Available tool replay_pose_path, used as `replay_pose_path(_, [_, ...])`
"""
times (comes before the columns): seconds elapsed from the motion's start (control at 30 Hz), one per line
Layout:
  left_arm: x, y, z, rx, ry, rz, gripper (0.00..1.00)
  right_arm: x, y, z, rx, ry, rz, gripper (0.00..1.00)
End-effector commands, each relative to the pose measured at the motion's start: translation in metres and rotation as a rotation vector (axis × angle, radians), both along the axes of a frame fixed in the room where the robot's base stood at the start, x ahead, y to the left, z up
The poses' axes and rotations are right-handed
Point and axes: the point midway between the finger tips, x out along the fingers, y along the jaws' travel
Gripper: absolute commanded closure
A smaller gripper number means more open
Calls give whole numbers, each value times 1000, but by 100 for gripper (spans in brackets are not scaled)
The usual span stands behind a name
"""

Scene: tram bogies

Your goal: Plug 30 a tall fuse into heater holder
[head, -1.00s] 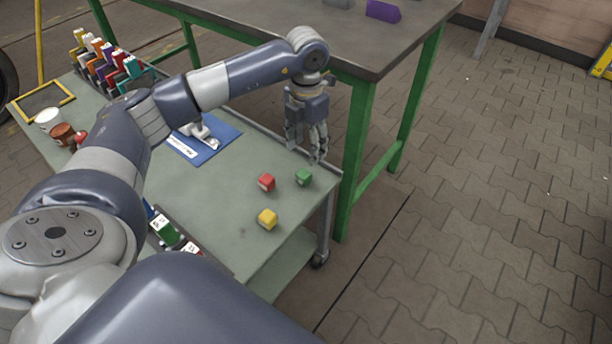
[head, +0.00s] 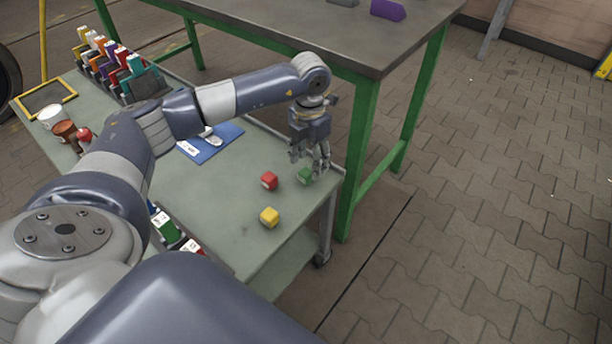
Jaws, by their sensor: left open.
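My left gripper (head: 311,165) is open and points down at the right end of the green-grey cart. Its fingers are just above or beside a green block (head: 304,177) and partly cover it; I cannot tell whether they touch it. A row of coloured upright pieces with white tops (head: 112,65) stands at the back left of the cart. No fuse or heater holder can be made out for certain. My right gripper is not in view.
A blue mat (head: 228,133) with a white item lies mid-cart, partly behind my arm. A white cup (head: 51,117), a brown cup (head: 65,131) and a yellow-edged frame (head: 45,97) stand left. A green-legged table (head: 365,150) stands close behind my gripper.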

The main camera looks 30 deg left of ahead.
Motion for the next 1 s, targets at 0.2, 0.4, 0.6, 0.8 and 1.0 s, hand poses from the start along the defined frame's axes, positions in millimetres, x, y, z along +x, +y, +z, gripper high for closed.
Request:
replay_pose_path(0.2, [1, 3, -20, 1, 4, 0, 48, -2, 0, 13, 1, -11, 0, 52])
replay_pose_path(0.4, [3, 4, -46, -1, 2, 0, 48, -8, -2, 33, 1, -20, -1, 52])
replay_pose_path(0.6, [4, 5, -52, 0, 0, 0, 48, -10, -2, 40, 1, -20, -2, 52])
replay_pose_path(0.8, [3, 5, -52, 0, 0, 0, 48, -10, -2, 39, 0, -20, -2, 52])
replay_pose_path(1.0, [3, 5, -52, 0, 0, 0, 82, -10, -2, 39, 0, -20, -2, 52])
